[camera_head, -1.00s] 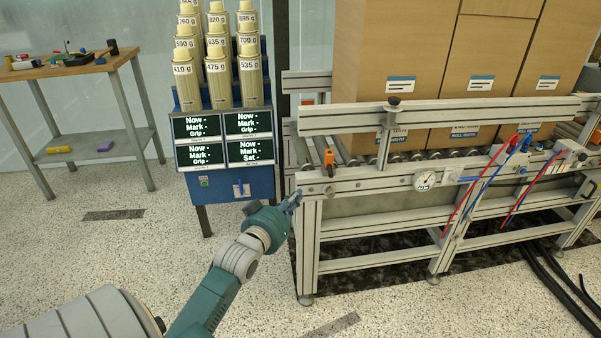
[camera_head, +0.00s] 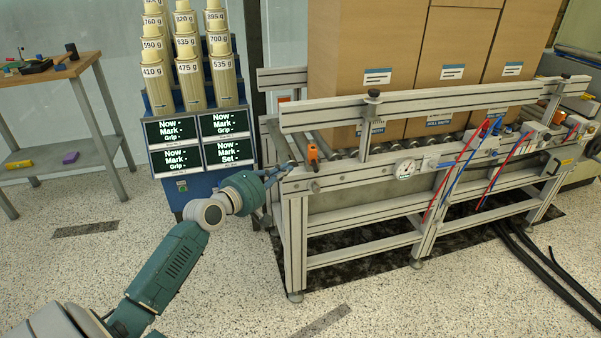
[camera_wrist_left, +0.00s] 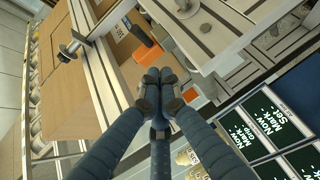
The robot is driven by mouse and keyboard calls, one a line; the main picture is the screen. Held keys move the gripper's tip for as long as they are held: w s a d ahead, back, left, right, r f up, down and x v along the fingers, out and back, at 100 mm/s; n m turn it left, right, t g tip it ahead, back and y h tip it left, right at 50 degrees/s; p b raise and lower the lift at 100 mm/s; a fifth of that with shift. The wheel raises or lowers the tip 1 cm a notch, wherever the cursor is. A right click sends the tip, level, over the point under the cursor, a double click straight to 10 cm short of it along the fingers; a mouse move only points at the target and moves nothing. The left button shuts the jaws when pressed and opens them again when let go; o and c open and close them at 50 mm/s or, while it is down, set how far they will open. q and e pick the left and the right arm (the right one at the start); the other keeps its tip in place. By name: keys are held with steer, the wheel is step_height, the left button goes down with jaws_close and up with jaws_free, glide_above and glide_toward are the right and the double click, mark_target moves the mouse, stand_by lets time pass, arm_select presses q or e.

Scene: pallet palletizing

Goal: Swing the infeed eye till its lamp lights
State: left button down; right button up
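The infeed eye appears to be the small orange sensor (camera_head: 313,157) on the near rail at the conveyor's left end. It also shows in the left wrist view as an orange block (camera_wrist_left: 140,35), just beyond the fingertips. My left gripper (camera_head: 291,166) is just left of the eye, at about rail height, and looks apart from it. In the left wrist view the left gripper's fingertips (camera_wrist_left: 160,82) are drawn together with nothing seen between them. I cannot make out a lit lamp on the eye. My right gripper is not in view.
The conveyor's near rail (camera_head: 400,165) carries a round gauge (camera_head: 405,168) and red and blue hoses. Tall cartons (camera_head: 380,60) stand on the rollers. A display panel (camera_head: 200,143) with weighted cylinders above it is close behind my left arm. A wooden workbench (camera_head: 60,70) stands far left.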

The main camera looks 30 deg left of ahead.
mark_target(312, 164)
arm_select(q)
steer(key=shift+w+d+f, duration=0.2)
steer(key=shift+w+d, duration=0.3)
steer(key=shift+w, duration=0.2)
steer(key=shift+w+d+f, duration=0.15)
steer(key=shift+w+d, duration=0.35)
steer(key=shift+w, duration=0.25)
steer(key=shift+w+d+f, duration=0.2)
steer(key=shift+w+d, duration=0.3)
steer(key=shift+w, duration=0.2)
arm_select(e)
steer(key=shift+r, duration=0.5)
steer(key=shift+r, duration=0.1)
arm_select(q)
steer(key=shift+w+d+p, duration=0.35)
steer(key=shift+d+p, duration=0.45)
steer(key=shift+p, duration=0.05)
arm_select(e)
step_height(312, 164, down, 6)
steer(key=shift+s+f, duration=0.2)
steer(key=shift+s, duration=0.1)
